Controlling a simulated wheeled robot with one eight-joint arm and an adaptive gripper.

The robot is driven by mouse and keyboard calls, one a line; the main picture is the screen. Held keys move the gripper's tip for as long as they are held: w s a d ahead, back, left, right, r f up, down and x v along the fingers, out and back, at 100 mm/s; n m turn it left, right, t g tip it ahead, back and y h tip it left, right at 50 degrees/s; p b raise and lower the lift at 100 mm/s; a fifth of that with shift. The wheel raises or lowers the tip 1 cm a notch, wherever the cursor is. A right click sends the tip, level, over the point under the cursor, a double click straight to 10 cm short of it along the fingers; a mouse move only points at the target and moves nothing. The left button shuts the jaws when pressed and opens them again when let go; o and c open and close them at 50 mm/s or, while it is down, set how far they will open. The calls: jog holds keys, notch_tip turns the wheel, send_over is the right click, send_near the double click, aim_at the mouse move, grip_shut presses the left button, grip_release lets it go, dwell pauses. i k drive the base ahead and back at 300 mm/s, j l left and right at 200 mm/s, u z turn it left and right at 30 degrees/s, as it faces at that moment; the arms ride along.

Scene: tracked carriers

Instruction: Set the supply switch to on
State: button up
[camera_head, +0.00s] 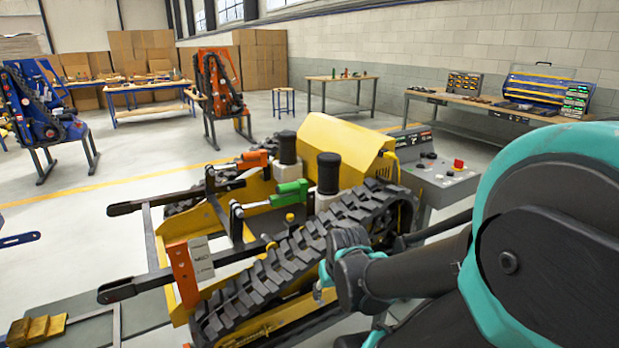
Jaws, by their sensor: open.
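A grey control console (440,178) stands behind the yellow tracked carrier (345,148), right of the picture's middle. Its sloped top carries a red control on a yellow base (458,164), dark knobs and small buttons. I cannot tell which of them is the supply switch, or how it is set. My gripper (325,282) is in front of the carrier's near track (290,262), low and to the left of the console, well apart from it. It is open, and I see nothing in it. My arm hides part of the console's lower body.
A workbench (470,105) with tool cases stands by the right wall. Open floor lies behind the carrier. My arm fills the lower right.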

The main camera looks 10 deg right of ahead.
aim_at(459, 164)
jog(key=z, duration=1.1)
